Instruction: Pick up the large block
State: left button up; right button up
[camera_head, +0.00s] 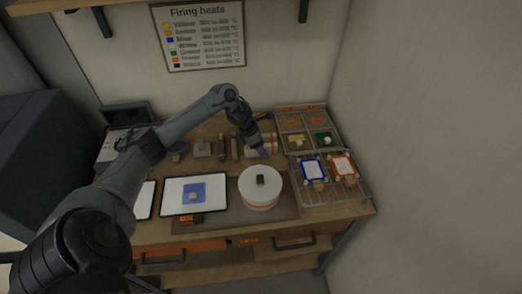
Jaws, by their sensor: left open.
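My left gripper (262,152) is open and reaches down over the back of the bench, just behind a white round stand (261,199). A small dark block (261,181) sits on top of the stand, in front of the gripper and apart from it. A small pale block (193,196) lies on a blue square (206,188) on a white panel. Several wooden and grey blocks (202,149) stand along the back of the bench, left of the gripper. I cannot tell which block is the large one. My right gripper is out of view.
A wire rack (332,192) at the right holds a blue-framed and a red-framed piece. A sectioned tray (306,130) with coloured pieces stands behind it. A wall (430,150) closes off the right side. A firing-heats chart (205,35) hangs at the back.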

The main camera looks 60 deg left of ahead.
aim_at(265, 145)
pick_arm(q)
grip_shut()
jog(key=shift+r, duration=0.15)
jog(key=shift+r, duration=0.6)
notch_tip(265, 145, up, 2)
jog(key=shift+r, duration=0.25)
jog(key=w+d+r+p, duration=0.2)
jog(key=d+r+p, duration=0.2)
jog(key=d+r, duration=0.6)
jog(key=shift+d, duration=0.75)
